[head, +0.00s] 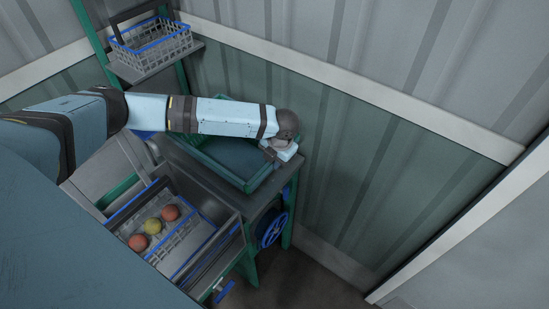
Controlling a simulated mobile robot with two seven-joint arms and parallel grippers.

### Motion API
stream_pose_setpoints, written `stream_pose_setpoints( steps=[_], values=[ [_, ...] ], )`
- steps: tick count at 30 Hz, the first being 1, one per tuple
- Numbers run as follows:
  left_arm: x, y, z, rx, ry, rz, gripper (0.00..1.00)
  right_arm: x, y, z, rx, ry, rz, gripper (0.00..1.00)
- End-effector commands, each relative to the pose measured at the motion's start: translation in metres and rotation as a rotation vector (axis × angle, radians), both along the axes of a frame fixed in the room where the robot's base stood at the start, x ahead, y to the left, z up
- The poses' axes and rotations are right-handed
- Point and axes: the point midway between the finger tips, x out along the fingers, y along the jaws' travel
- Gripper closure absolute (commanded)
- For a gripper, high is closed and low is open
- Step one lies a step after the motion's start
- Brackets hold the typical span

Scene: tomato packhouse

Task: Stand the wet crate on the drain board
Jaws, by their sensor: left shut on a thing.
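A teal, shallow, open crate (262,177) rests over the bench in the middle of the head view, partly hidden by my left arm. My left gripper (281,152) is at the crate's right rim and is shut on it; the fingertips themselves are mostly hidden. I cannot tell whether the crate is wet or whether it touches the surface under it. No drain board can be made out for certain. My right gripper is out of view.
A grey crate with a blue rim (170,48) stands on a shelf (145,72) at upper left. A blue handwheel (271,230) sticks out. Ribbed wall (350,170) stands close behind; floor at right is clear.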

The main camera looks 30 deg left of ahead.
Motion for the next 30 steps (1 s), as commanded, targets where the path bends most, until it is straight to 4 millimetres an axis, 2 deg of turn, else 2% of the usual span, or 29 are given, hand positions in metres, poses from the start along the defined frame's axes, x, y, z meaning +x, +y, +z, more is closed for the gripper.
stream_pose_setpoints(
  steps=[18,19,22,28,30],
  values=[
    [0.0003,0.0001,-0.0088,0.0,-0.001,0.0,1.0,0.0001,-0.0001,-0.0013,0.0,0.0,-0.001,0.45],
    [0.0004,0.0001,-0.0084,0.0,-0.001,0.0,0.71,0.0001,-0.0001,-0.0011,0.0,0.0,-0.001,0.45],
    [0.0003,0.0001,-0.0084,0.0,-0.001,0.0,0.48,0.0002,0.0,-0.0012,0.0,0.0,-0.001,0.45],
    [0.0001,0.0001,-0.0086,0.0,0.0,0.0,0.48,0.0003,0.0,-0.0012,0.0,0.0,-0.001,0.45],
    [-0.0001,0.0001,-0.0092,0.0,0.0,0.0,0.64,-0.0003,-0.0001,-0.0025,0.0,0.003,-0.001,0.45]
  ],
)
